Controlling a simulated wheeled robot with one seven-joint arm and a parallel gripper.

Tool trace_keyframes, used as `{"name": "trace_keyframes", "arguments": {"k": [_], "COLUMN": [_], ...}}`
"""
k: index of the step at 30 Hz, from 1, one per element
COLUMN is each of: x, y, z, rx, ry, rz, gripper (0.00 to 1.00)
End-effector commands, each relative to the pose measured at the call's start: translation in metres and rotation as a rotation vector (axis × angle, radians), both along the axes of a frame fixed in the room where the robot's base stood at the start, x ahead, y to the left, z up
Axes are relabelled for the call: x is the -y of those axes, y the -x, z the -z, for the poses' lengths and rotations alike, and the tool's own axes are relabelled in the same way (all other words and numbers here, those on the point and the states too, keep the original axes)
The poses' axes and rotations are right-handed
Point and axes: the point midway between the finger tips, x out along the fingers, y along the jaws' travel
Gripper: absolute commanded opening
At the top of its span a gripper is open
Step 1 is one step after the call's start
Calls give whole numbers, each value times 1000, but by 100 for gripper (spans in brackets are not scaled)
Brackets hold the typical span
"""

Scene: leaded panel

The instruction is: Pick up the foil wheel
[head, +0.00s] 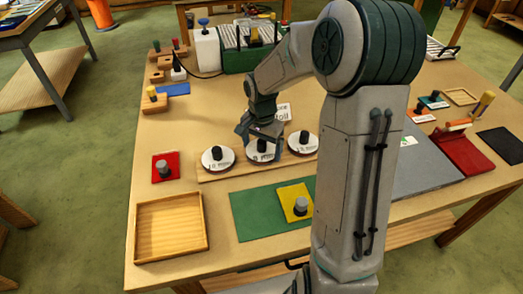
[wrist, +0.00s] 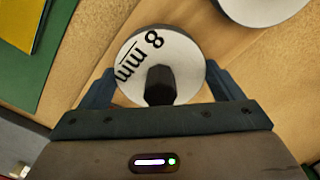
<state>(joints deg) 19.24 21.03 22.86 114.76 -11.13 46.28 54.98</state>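Three white discs with dark knobs stand in a row on a wooden board (head: 240,173) in the head view: a left disc (head: 226,162), a middle disc (head: 262,157) and a right disc (head: 307,148). A card behind them ends in "foil" (head: 284,113). My gripper (head: 260,137) is over the middle disc and partly hides it. In the wrist view this disc (wrist: 185,60) reads "8 mm" and its black knob (wrist: 160,84) lies between my open fingers (wrist: 160,72). The fingers are well apart from the knob. Whether they touch the disc's rim I cannot tell.
A green mat (head: 250,215) with a yellow plate (head: 291,193) lies in front of the board. An empty wooden tray (head: 180,255) and a red plate (head: 158,178) are at left. A grey mat (head: 415,170) is at right, partly behind my arm.

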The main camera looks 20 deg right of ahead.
Motion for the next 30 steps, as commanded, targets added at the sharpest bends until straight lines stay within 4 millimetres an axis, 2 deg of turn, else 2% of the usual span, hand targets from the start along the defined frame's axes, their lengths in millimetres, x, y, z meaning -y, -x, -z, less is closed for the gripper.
{"name": "trace_keyframes", "arguments": {"k": [13,17,20,30], "x": [0,0,0,67], "y": [-1,-1,-2,27], "z": [-7,-21,-40,-83], "rx": [2,5,8,5], "ry": [1,1,1,2], "rz": [1,1,2,7], "gripper": [67,67,67,67]}}
